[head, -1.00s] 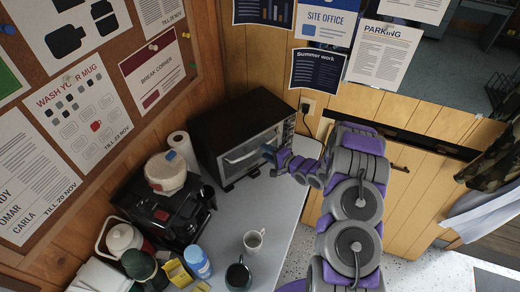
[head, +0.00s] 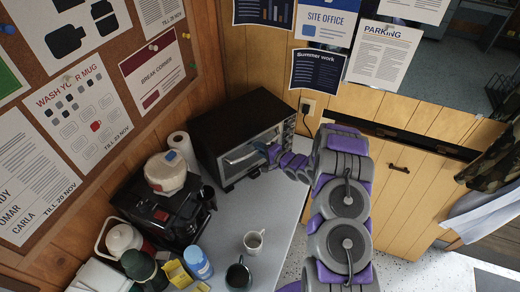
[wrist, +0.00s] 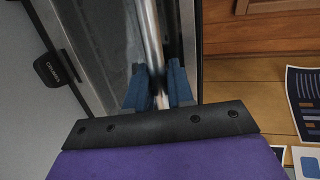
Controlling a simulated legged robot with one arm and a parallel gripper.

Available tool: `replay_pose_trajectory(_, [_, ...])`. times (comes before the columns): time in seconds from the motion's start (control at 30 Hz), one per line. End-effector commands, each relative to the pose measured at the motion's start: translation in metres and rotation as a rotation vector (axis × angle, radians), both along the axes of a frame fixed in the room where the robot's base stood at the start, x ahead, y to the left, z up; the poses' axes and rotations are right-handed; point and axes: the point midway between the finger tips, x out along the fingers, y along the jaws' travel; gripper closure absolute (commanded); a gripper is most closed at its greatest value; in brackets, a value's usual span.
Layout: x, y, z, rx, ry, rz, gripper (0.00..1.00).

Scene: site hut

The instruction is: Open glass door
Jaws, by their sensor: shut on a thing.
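The glass door (head: 243,154) is the front of a dark toaster oven (head: 238,115) that stands on the counter in the corner. The door looks closed or nearly so in the head view; I cannot tell exactly. In the wrist view, the metal bar handle (wrist: 150,35) runs between the blue fingers of my gripper (wrist: 158,92). The fingers are shut on the handle, one on each side. Part of the glass door (wrist: 90,35) shows left of the handle. In the head view, my gripper (head: 273,153) is at the right part of the oven front.
A coffee machine (head: 165,212) and a paper towel roll (head: 182,150) stand left of the oven. A white mug (head: 254,241), a dark mug (head: 238,275) and a blue-capped container (head: 197,262) stand nearer. The counter (head: 228,218) before the oven is clear.

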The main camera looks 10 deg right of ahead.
Motion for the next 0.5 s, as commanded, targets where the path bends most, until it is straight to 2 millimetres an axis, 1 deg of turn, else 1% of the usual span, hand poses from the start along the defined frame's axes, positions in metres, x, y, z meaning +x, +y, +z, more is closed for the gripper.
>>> replay_pose_trajectory(0.03, [-0.0003,0.0001,-0.0009,-0.001,0.002,0.000,0.94])
replay_pose_trajectory(0.1, [-0.0002,0.0001,-0.0010,-0.001,0.002,0.000,1.00])
replay_pose_trajectory(0.5, [-0.0004,0.0001,-0.0020,-0.001,0.003,0.001,1.00])
